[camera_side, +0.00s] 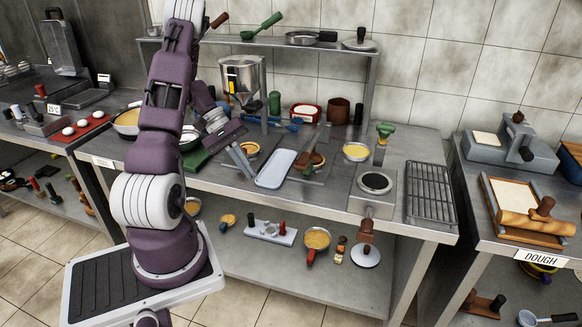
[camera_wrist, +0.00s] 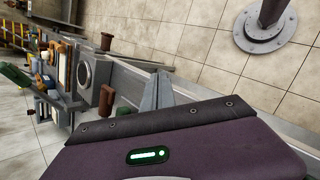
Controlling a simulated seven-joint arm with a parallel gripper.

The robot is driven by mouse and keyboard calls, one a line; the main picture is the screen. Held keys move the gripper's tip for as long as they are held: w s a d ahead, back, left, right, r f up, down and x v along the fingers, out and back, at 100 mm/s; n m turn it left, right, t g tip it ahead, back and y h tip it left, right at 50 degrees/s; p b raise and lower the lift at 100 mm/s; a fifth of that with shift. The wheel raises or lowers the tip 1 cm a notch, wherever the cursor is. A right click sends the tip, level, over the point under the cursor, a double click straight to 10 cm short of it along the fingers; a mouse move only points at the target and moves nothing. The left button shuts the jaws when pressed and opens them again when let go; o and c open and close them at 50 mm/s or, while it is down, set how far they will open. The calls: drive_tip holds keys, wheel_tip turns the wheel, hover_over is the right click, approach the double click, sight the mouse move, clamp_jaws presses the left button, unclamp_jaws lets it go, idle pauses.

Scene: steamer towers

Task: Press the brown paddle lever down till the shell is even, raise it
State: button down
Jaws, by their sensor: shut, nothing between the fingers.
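A grey press block (camera_side: 375,184) with a round dark mould in its top stands near the front edge of the steel bench in the side view. A brown lever handle (camera_side: 367,230) sticks out at its front, with a pale round disc (camera_side: 366,257) below it. The ringed grey block (camera_wrist: 86,74) also shows in the wrist view at left, with brown pieces beside it. I cannot make out a shell in the mould. My gripper (camera_side: 249,176) is shut and empty, well left of the press beside a pale tray. Its closed fingers (camera_wrist: 157,82) show in the wrist view, touching nothing visible.
The pale blue tray (camera_side: 276,168) lies just right of my fingers. A wire rack (camera_side: 430,195) lies right of the press, and a green-topped tool (camera_side: 384,134) stands behind it. A steel hopper (camera_side: 241,78) stands behind my gripper. Another bench with dough (camera_side: 515,194) is at right.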

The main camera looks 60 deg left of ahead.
drive_tip(key=w+a+n+t, duration=0.1)
drive_tip(key=n, duration=0.3)
drive_tip(key=w+a+f+n+t, duration=0.1)
drive_tip(key=w+a+n+t, duration=0.1)
drive_tip(key=n, duration=0.2)
drive_tip(key=w+a+n+t+h, duration=0.1)
drive_tip(key=w+a+n, duration=0.1)
drive_tip(key=n, duration=0.2)
drive_tip(key=shift+w+f+n, duration=0.2)
drive_tip(key=shift+w+n, duration=0.05)
drive_tip(key=shift+n, duration=0.15)
drive_tip(key=x, duration=0.9)
drive_tip(key=shift+w+d, duration=0.2)
drive_tip(key=shift+w, duration=0.1)
drive_tip(key=shift+w+d+r, duration=0.1)
drive_tip(key=shift+w+r, duration=0.05)
drive_tip(key=shift+r, duration=0.45)
drive_tip(key=shift+w+d+r, duration=0.1)
drive_tip(key=shift+w+r, duration=0.05)
drive_tip(key=shift+r, duration=0.5)
drive_tip(key=shift+d+r, duration=0.1)
drive_tip(key=shift+r, duration=0.65)
